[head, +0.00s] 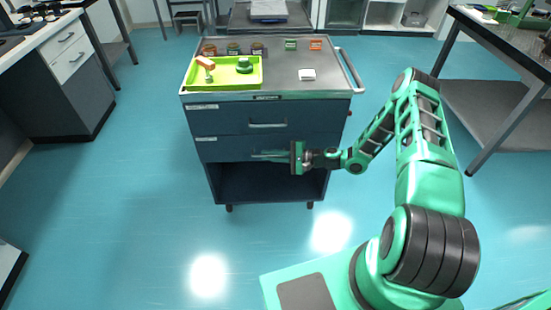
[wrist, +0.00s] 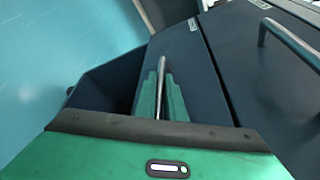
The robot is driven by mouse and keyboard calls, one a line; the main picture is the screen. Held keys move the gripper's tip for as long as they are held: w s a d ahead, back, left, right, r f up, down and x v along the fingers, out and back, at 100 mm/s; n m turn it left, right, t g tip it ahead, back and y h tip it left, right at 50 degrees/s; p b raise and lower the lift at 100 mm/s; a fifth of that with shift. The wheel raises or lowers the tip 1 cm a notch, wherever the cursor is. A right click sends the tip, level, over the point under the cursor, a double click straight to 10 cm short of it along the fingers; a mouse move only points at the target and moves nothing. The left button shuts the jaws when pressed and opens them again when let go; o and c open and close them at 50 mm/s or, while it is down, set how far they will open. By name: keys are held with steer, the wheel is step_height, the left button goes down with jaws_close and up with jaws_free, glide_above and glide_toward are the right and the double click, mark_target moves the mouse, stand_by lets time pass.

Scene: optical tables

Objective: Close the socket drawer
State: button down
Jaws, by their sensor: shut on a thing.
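A dark blue tool cart (head: 189,124) stands ahead with two drawers, one above the other. My gripper (head: 291,157) is at the lower drawer (head: 222,149), near the right part of its bar handle (head: 265,155). In the wrist view, my gripper (wrist: 161,95) has its green fingers shut on the handle (wrist: 161,75), one on each side. The lower drawer front (wrist: 185,50) also shows there. It looks nearly flush with the upper drawer (head: 225,116); I cannot tell whether a small gap is left. The drawer labels are too small to read.
A lime tray (head: 222,84) with an orange-headed tool and a green object lies on the cart top. Below the drawers is an open dark bay (head: 265,183). Clear floor (head: 130,190) lies left of the cart.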

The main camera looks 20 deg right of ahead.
steer(key=shift+w+d+r, duration=0.1)
steer(key=shift+w+d, duration=0.1)
steer(key=shift+w, duration=0.15)
steer(key=c, duration=1.8)
jaws_free()
steer(key=shift+c, duration=0.2)
steer(key=v, duration=1)
steer(key=shift+s+d, duration=0.25)
steer(key=shift+s, duration=0.05)
